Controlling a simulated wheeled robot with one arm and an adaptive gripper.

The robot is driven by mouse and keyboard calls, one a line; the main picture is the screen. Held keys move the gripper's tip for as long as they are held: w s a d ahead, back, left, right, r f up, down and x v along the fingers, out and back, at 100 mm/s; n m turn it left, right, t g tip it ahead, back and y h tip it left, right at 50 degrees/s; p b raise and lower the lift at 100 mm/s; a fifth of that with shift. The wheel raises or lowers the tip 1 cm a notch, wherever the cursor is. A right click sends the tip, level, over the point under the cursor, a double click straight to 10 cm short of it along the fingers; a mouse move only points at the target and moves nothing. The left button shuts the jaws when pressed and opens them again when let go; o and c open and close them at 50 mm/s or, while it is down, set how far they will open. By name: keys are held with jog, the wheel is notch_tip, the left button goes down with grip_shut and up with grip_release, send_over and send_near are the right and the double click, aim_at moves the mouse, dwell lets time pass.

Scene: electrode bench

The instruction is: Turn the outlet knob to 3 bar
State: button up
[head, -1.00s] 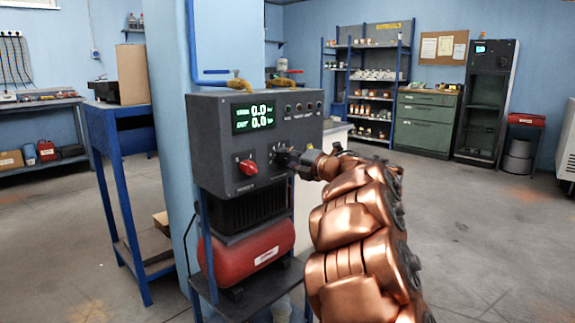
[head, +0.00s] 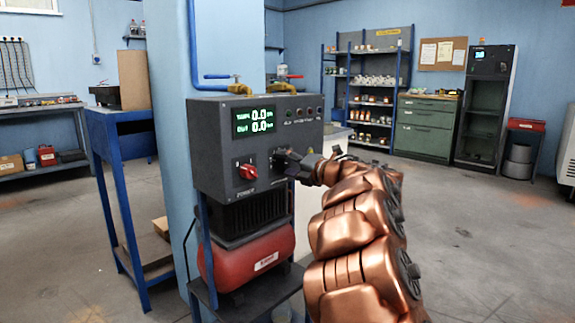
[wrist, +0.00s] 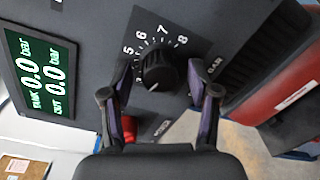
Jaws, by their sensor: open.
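The black outlet knob (wrist: 159,70) sits on the dark panel in the wrist view, inside a dial with white numbers; 5 to 8 are readable. Its white pointer mark is toward the bottom of that picture, and I cannot tell its exact reading. My gripper (wrist: 160,78) is open, with one finger on each side of the knob; I cannot tell whether they touch it. The green display (head: 254,121) reads 0.0 for both tank and outlet.
A red rotary switch (head: 247,171) is left of my gripper on the control box (head: 215,150). Small buttons (head: 302,114) line its upper right. A red tank (head: 250,255) stands below. A blue bench (head: 110,130) is at left; open floor lies at right.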

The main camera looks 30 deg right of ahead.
jog(key=shift+s+d, duration=0.1)
jog(key=shift+s, duration=0.05)
jog(key=v, duration=1.1)
jog(key=shift+s, duration=0.4)
